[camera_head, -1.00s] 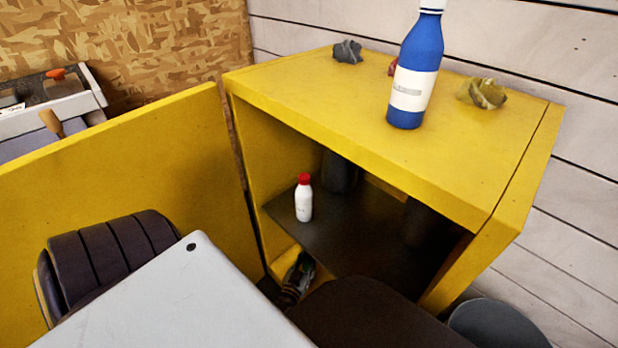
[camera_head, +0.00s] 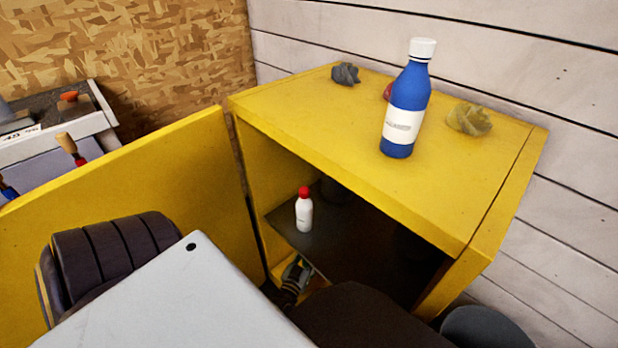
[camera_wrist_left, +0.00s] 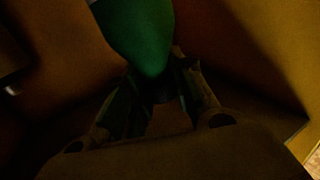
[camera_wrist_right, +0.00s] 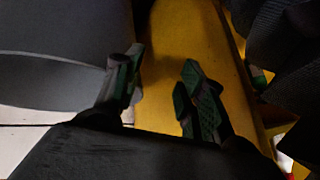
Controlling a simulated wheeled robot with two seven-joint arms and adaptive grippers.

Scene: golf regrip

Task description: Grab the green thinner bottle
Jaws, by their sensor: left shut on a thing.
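The green bottle (camera_wrist_left: 140,35) fills the upper middle of the dark left wrist view. My left gripper (camera_wrist_left: 162,88) is shut on its lower end, with a finger on each side. In the head view a gripper, seemingly my left (camera_head: 293,280), shows in the low opening of the yellow cabinet (camera_head: 330,120), under the dark shelf (camera_head: 345,245). The green bottle cannot be made out there. My right gripper (camera_wrist_right: 160,72) is open and empty in the right wrist view, in front of a yellow surface.
A white bottle with a red cap (camera_head: 304,212) stands on the shelf. A blue bottle (camera_head: 406,105), a grey crumpled lump (camera_head: 345,74) and a yellow one (camera_head: 469,119) are on the cabinet top. The yellow door (camera_head: 150,170) stands open at left.

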